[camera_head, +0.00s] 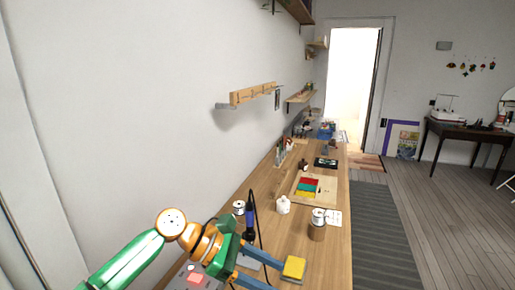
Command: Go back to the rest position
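My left arm comes in from the lower left over the near end of the long wooden workbench (338,235). My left gripper (270,275) has two blue fingers spread apart, with nothing clearly held between them. A yellow block, maybe a sponge (294,267), lies on the bench just to the right of the fingertips. I cannot tell whether the upper fingertip touches it. My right gripper is out of view.
A dark blue upright tool with a cable (250,214) stands close behind the gripper. A white bottle (283,205), a brown cup-like holder with a spool (317,231) and a board with coloured pieces (322,188) stand farther along. The wall borders the bench's left.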

